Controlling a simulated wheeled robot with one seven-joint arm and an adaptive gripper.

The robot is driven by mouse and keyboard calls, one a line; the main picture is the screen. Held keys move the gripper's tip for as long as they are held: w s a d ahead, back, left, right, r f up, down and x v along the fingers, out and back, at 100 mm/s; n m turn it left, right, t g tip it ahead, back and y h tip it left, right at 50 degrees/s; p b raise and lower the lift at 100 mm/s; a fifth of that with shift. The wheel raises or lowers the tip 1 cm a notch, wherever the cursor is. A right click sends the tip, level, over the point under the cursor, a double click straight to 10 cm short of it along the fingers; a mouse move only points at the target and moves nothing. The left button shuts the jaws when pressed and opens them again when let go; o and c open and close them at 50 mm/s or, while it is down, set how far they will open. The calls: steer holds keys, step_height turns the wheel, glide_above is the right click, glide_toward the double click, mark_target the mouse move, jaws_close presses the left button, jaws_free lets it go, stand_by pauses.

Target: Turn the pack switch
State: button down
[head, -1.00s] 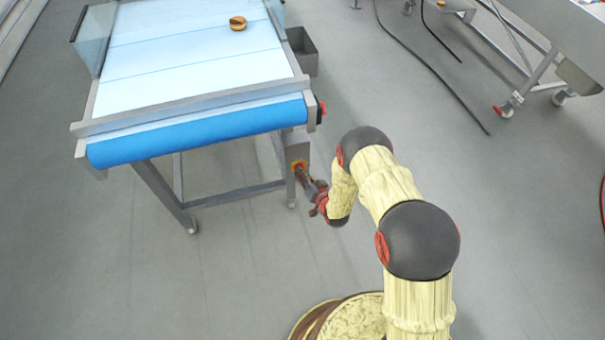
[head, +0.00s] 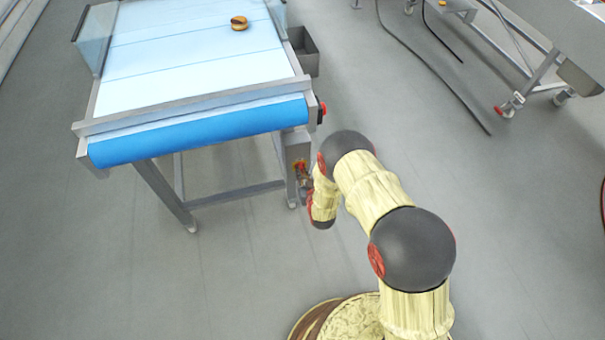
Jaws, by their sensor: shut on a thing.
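The pack switch (head: 300,164) is a small red and orange patch on a grey box (head: 296,145) under the conveyor's near right corner. My gripper (head: 302,172) is at the face of this box, shut on the switch. The fingers are small and partly hidden by my own wrist, so the switch's exact angle cannot be told.
The conveyor (head: 200,131) with a blue front roller stands at the left, with a filled round (head: 239,23) on its belt. A red button (head: 322,108) is on its right side. A grey bin (head: 303,52) hangs behind.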

stand_by(0.3)
steer(key=c, duration=2)
jaws_free()
steer(key=shift+o, duration=0.5)
steer(key=v, duration=1.2)
steer(key=shift+f, duration=0.15)
